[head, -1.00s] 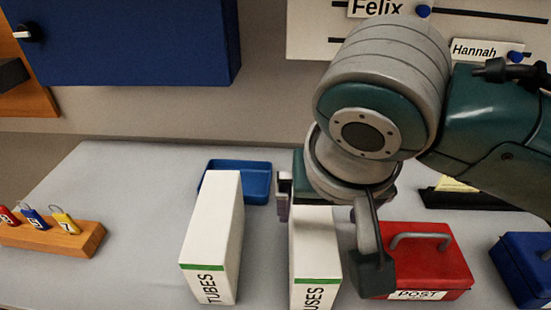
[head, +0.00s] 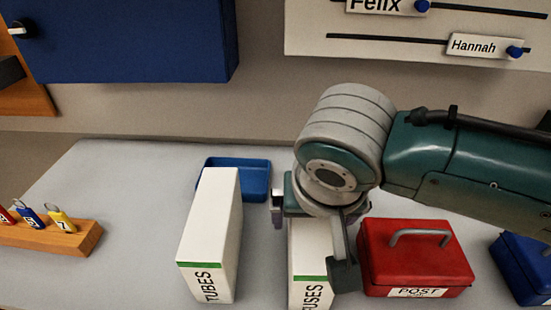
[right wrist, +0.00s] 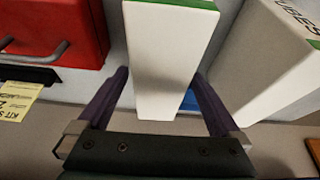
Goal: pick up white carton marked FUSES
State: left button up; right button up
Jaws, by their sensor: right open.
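My right gripper (head: 302,212) is above the carton's far part in the head view. In the right wrist view the gripper (right wrist: 160,76) is open, with one dark finger on each side of the carton (right wrist: 170,45) and a gap showing on both sides. Whether the fingers reach below its top is hard to tell. My left gripper is not in view.
A similar white TUBES carton (head: 210,230) stands close on the left. A red POST box (head: 415,255) is close on the right. A blue tray (head: 256,180) lies behind. A wooden key block (head: 50,238) is at far left, a blue box (head: 525,265) at far right.

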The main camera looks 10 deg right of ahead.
jog(key=shift+f, duration=0.2)
dwell(0.3)
jog(key=shift+c, duration=0.4)
grip_shut()
dwell(0.4)
